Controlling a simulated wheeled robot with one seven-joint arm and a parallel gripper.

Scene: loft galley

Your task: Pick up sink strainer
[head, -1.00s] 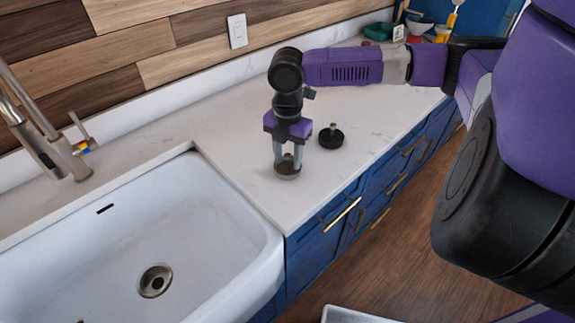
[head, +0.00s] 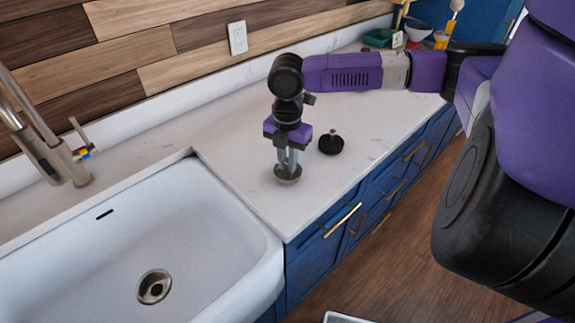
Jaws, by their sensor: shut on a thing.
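The sink strainer (head: 288,177) is a small round metal basket on the white countertop, right of the sink's edge. My gripper (head: 287,167) points straight down over it, with its fingers close together and shut on the strainer's middle. The fingertips hide part of the strainer. I cannot tell whether the strainer touches the counter or is slightly above it.
A black round stopper (head: 331,145) with an upright knob stands just right of my gripper. The white sink (head: 205,235) with its drain (head: 154,287) and a faucet (head: 60,160) are at left. A green container (head: 378,38) and a white bowl (head: 417,35) are at the far back.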

